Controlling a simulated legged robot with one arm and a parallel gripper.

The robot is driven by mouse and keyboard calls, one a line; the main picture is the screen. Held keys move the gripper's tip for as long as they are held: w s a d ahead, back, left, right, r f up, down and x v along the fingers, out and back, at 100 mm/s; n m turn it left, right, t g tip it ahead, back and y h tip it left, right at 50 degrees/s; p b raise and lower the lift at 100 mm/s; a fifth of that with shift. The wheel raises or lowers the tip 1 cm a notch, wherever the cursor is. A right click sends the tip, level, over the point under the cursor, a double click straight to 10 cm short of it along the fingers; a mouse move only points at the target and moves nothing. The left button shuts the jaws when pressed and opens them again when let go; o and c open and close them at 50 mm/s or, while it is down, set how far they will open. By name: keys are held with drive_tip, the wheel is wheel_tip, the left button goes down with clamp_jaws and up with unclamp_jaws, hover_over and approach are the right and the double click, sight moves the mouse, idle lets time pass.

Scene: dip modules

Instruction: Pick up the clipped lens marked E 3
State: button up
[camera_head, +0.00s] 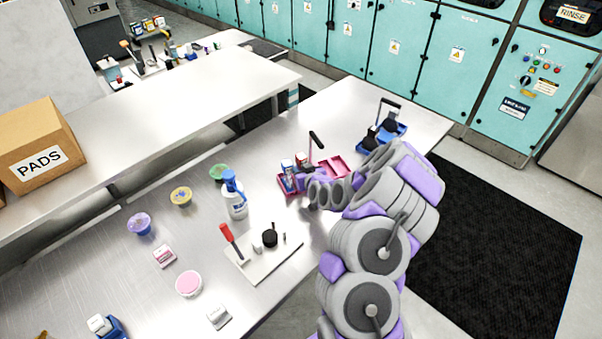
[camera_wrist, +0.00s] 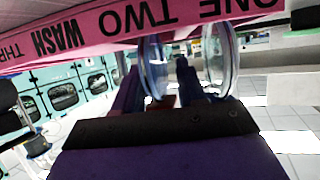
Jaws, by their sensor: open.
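My gripper (camera_head: 304,182) is at a pink tray (camera_head: 335,166) on the metal bench in the head view. Small blue, white and red pieces (camera_head: 288,172) stand in the tray's left part, beside my gripper. In the wrist view the pink tray's edge (camera_wrist: 110,32) crosses the top, with upside-down words such as ONE, TWO and WASH. Two clear round discs with bluish rims, one on the left (camera_wrist: 153,66) and one on the right (camera_wrist: 220,58), show below that edge, near my open gripper (camera_wrist: 163,82). I cannot read any E 3 mark, nor tell which disc carries it.
A blue tray with black pieces (camera_head: 383,135) stands behind my arm. A cardboard box marked PADS (camera_head: 38,155) is at far left.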

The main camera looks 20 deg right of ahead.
drive_tip(key=shift+w+a+f, duration=0.1)
drive_tip(key=shift+w+a, duration=0.35)
drive_tip(key=shift+d, duration=0.4)
drive_tip(key=c, duration=0.5)
drive_tip(key=shift+a, duration=0.1)
clamp_jaws()
drive_tip(key=shift+a, duration=0.15)
